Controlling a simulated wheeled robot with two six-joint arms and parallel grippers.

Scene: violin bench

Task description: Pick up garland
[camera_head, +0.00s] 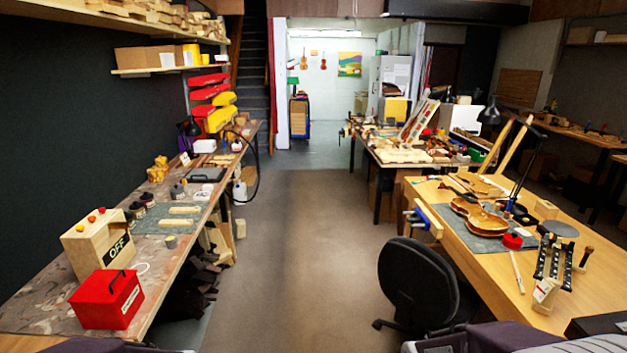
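I cannot make out a garland anywhere in this head view. Neither of my grippers can be seen. Only dark purple and grey parts, which look like my own arm links, show along the bottom edge at the left and right. Whether anything is held is hidden from this view.
A left workbench (40,312) carries a red box (106,299) and a wooden box marked OFF (103,243). A right workbench (440,192) carries a violin body (478,218). A black chair (418,280) stands beside it. The floor (300,260) between the benches is clear.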

